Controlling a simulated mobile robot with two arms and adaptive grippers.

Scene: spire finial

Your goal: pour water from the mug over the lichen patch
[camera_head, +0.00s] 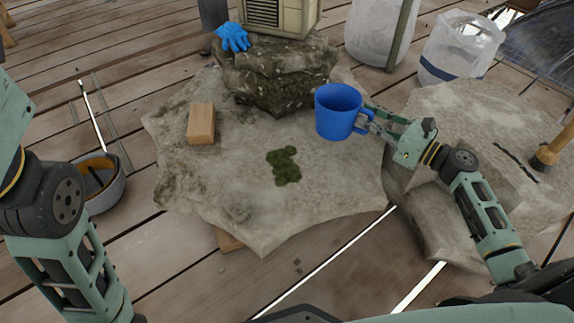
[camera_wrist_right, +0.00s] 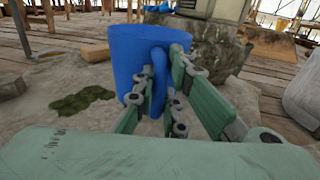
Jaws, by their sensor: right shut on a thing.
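A blue mug (camera_head: 338,111) is held upright by my right gripper (camera_head: 368,120) above the right part of the flat stone slab (camera_head: 225,195). The gripper is shut on the mug's handle, which also shows between the fingers in the right wrist view (camera_wrist_right: 160,85). The lichen patch (camera_head: 284,166) is dark green and lies on the slab, left of and nearer than the mug. In the right wrist view the lichen patch (camera_wrist_right: 82,99) lies left of the mug (camera_wrist_right: 125,60). Whether the mug holds water cannot be told. My left arm shows at the left edge; its gripper is out of view.
A wooden block (camera_head: 201,124) lies on the slab's left part. Stacked rocks (camera_head: 275,75) stand behind, with a blue glove (camera_head: 232,37) and a beige box (camera_head: 280,15). A grey rock (camera_head: 480,130) stands right, with a wooden-handled tool (camera_head: 552,150). A bucket (camera_head: 105,190) is left.

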